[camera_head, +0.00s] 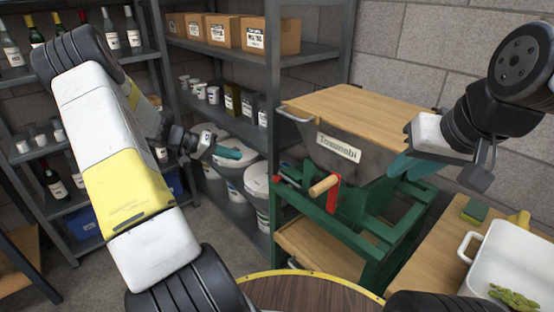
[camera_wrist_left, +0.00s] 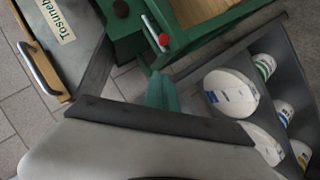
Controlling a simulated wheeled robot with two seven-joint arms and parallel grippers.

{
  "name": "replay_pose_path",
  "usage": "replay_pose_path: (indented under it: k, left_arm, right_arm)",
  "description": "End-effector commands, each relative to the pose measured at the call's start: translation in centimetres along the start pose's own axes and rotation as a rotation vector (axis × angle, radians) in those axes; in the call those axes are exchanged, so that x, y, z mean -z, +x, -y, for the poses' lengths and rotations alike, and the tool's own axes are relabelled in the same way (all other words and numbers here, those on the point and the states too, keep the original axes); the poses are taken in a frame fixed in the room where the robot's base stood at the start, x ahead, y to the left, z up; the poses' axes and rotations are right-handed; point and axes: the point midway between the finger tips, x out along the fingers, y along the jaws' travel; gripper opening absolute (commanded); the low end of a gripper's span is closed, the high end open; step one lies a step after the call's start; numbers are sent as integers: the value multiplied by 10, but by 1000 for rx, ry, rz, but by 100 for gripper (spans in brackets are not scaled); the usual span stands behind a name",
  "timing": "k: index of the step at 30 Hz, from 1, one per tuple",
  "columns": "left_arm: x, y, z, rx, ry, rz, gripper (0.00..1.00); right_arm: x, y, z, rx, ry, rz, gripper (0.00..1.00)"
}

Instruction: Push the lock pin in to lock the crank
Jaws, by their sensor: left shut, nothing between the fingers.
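The green machine frame (camera_head: 372,240) carries a grey hopper with a wooden lid (camera_head: 355,108). The crank has a red arm (camera_head: 333,196) and a wooden handle (camera_head: 323,186) on the front side. A small red knob, apparently the lock pin (camera_head: 277,179), sits at the frame's left corner; it also shows in the left wrist view (camera_wrist_left: 163,39). How far it sticks out is unclear. My left gripper (camera_head: 230,153) is shut and empty, left of the knob and apart from it; its teal fingertips (camera_wrist_left: 162,92) point toward the frame. My right gripper (camera_head: 400,166) is beside the hopper's right side.
Grey shelves with white buckets (camera_head: 257,182) and boxes (camera_head: 240,32) stand behind my left gripper. Another shelf with bottles (camera_head: 111,28) is at left. A wooden table with a white tub (camera_head: 487,255) is at right. A round wooden top (camera_head: 295,292) is in front.

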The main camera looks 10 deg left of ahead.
Motion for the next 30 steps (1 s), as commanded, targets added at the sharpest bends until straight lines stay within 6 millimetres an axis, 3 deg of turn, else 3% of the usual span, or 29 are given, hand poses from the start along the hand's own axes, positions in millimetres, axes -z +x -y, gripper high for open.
replay_pose_path:
  k: [14, 29, 30]
  left_arm:
    - [0, 8, 1, -1, 0, -1, 0]
    - [-1, 105, 0, -3, -1, 0, 0]
    - [-8, 108, 1, -3, -3, 0, 0]
  right_arm:
    - [0, 0, 0, 0, 0, 0, 25]
    - [0, 0, 0, 0, 0, 0, 25]
    - [0, 0, 0, 0, 0, 0, 25]
